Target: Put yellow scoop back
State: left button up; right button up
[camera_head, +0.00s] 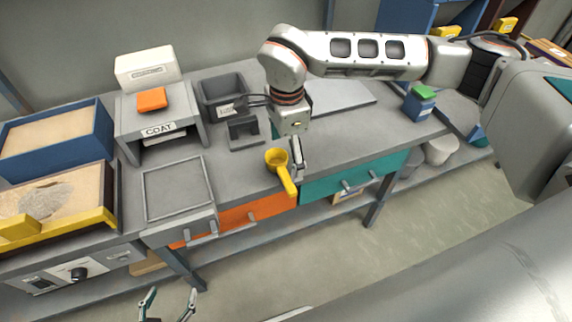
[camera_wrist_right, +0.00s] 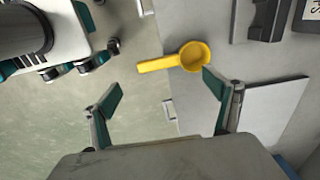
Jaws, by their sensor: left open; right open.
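The yellow scoop (camera_head: 281,168) lies at the bench's front edge, its handle pointing out over the edge toward the floor. It also shows in the right wrist view (camera_wrist_right: 185,59), with its bowl to the right. My right gripper (camera_head: 288,150) is open and empty beside and above the scoop. In the right wrist view its spread fingers (camera_wrist_right: 162,90) are apart, with the scoop beyond them and the bowl near the right fingertip. A dark grey notched block (camera_head: 244,134) stands behind the scoop. My left gripper (camera_head: 168,306) is open and empty, low in front of the bench.
A dark bin (camera_head: 222,97) stands behind the block. The COAT stand (camera_head: 158,118) with an orange block (camera_head: 152,99) is to its left. A square tray (camera_head: 178,188) and sand boxes (camera_head: 52,135) are at left. A blue box (camera_head: 419,104) is at right. Drawer handles stick out below.

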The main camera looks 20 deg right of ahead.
jog(key=shift+r, duration=1.2)
